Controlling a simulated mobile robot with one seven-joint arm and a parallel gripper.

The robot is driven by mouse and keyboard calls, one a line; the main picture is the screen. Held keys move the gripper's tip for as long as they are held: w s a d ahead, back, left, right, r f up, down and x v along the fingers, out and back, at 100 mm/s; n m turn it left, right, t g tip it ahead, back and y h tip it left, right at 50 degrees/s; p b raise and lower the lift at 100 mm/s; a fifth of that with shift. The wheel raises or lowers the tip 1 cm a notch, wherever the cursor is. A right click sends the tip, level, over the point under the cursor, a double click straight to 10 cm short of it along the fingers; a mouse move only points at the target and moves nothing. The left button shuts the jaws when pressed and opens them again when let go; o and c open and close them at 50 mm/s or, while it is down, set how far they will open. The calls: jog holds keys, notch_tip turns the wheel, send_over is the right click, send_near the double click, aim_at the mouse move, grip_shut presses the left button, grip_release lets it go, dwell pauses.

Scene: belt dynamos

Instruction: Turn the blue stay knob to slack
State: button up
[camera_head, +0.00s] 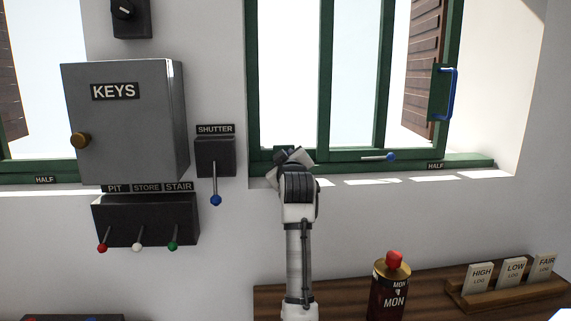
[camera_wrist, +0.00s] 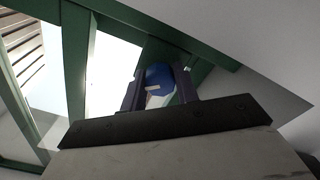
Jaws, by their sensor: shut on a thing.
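The blue stay knob (camera_wrist: 160,73) sits between the two fingers of my gripper (camera_wrist: 160,90) in the wrist view. It is round, with a short pale mark on its face, and lies against the green window frame. My gripper is shut on it. In the head view my gripper (camera_head: 291,156) is at the lower left corner of the window, and my arm and wrist hide the knob there. I see no readable slack label.
A metal stay bar with a blue end (camera_head: 390,157) lies along the green sill to the right. A shutter lever (camera_head: 215,198) and a grey keys cabinet (camera_head: 130,120) are on the left wall. A dark bottle (camera_head: 390,292) stands on the wooden shelf below right.

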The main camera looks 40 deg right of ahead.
jog(key=n+b, duration=0.1)
jog(key=n, duration=0.4)
jog(key=shift+d+n, duration=0.1)
jog(key=shift+n, duration=0.2)
jog(key=n, duration=0.4)
jog(key=shift+n+b, duration=0.4)
jog(key=o, duration=1)
